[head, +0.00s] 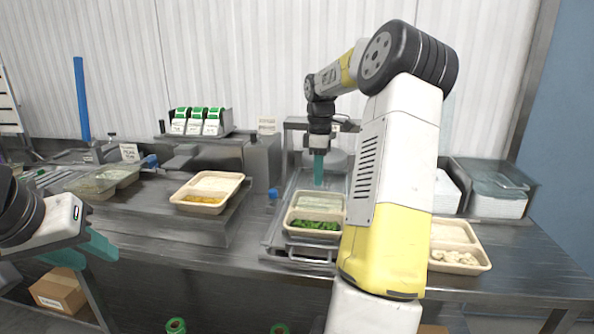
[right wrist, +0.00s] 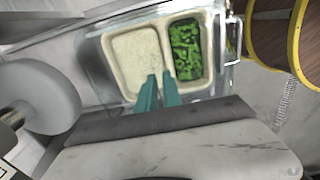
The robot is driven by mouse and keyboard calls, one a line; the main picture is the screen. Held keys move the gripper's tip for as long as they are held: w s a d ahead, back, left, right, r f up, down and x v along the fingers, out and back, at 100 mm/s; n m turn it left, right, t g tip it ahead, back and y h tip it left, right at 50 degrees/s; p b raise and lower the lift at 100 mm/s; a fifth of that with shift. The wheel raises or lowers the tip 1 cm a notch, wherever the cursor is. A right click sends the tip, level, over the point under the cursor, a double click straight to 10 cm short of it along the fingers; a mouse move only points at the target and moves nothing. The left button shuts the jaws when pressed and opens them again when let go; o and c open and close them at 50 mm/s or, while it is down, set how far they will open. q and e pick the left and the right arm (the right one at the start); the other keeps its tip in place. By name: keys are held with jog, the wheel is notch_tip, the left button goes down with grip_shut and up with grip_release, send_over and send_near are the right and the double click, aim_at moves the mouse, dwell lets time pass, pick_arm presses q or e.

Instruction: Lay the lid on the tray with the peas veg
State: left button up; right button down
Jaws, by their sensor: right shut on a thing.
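The beige tray with peas (head: 289,222) sits on the metal stand at the centre. Its far compartment holds white rice (head: 318,203) and its near one green peas (head: 314,225). The tray (right wrist: 162,33) and peas (right wrist: 186,48) also show in the right wrist view. My right gripper (head: 319,181) is above the tray's far side, fingers down and close together, shut on a clear lid (right wrist: 95,62). The lid's edges are faint, and I cannot tell whether it touches the tray. My left gripper (head: 98,257) is open and empty at the far left, away from the tray.
A tray with yellow food (head: 206,199) stands left of centre. A tray with pale florets (head: 457,258) is at the right, partly behind my right arm. Stacked clear lids (head: 490,180) stand at the back right. Clear-looking containers (head: 103,178) are at the left.

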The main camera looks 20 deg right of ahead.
jog(key=shift+f, duration=3)
jog(key=shift+f, duration=0.6)
jog(key=c, duration=0.9)
grip_release()
jog(key=shift+c, duration=0.2)
jog(key=shift+r, duration=4.05)
